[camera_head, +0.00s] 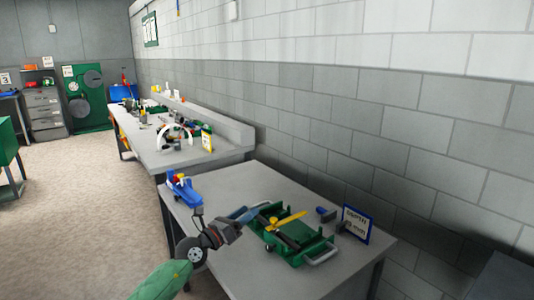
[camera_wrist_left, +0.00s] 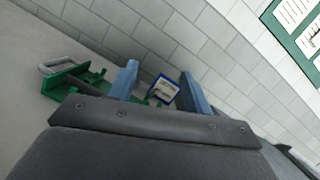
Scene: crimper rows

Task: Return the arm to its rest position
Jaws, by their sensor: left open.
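My left gripper (camera_head: 249,213) is above the near grey table, just left of a green device. In the left wrist view its two blue fingers (camera_wrist_left: 158,82) stand apart with nothing held between them. The green device (camera_head: 299,249) has a yellow bar (camera_head: 286,221) on top and a grey handle at its front. It also shows behind the fingers in the left wrist view (camera_wrist_left: 72,82). My right gripper is not in view.
The near grey table (camera_head: 235,273) is bare in front. A blue-framed sign (camera_head: 356,225) and a small dark block (camera_head: 326,214) stand on its right. A blue and red item (camera_head: 183,188) is at its far left corner. A second table (camera_head: 173,157) stands beyond, along the block wall.

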